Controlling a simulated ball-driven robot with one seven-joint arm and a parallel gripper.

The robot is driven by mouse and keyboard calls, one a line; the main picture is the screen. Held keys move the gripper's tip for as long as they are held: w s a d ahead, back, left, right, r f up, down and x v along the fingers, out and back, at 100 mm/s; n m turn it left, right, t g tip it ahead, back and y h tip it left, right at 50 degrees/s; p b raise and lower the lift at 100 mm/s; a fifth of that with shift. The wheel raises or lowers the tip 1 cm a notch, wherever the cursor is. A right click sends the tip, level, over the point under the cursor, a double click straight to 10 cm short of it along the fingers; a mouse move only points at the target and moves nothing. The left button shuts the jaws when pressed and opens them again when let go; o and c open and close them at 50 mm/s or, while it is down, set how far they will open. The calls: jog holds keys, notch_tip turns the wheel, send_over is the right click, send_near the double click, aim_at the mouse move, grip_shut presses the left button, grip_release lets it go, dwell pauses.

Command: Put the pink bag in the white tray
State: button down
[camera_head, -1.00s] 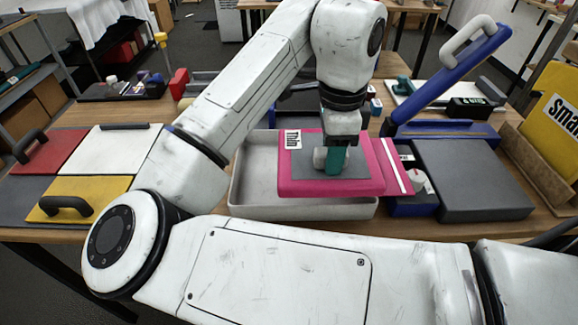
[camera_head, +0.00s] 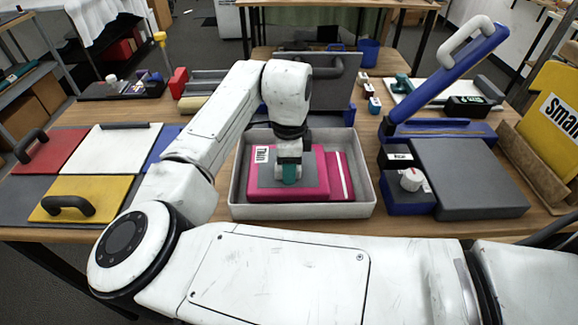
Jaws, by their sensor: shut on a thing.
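The pink bag (camera_head: 262,187) has a grey patch on top, a small white label at its left and a white stripe near its right end. It lies flat inside the white tray (camera_head: 300,211), within the tray's walls. My gripper (camera_head: 291,181) points down onto the grey patch and is shut on the bag. The fingertips are partly hidden by a teal piece between them. Whether the bag rests fully on the tray floor cannot be told.
Right of the tray stand a blue and grey box (camera_head: 470,180) and a raised blue lever with a grey handle (camera_head: 445,80). A yellow bag (camera_head: 545,125) leans at far right. Red, white and yellow panels (camera_head: 85,198) with dark handles lie at left.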

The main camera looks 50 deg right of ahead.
jog(key=shift+f, duration=0.15)
jog(key=shift+f, duration=0.1)
jog(key=c, duration=0.7)
grip_release()
notch_tip(320, 180, up, 12)
jog(key=shift+r, duration=0.15)
dwell(0.4)
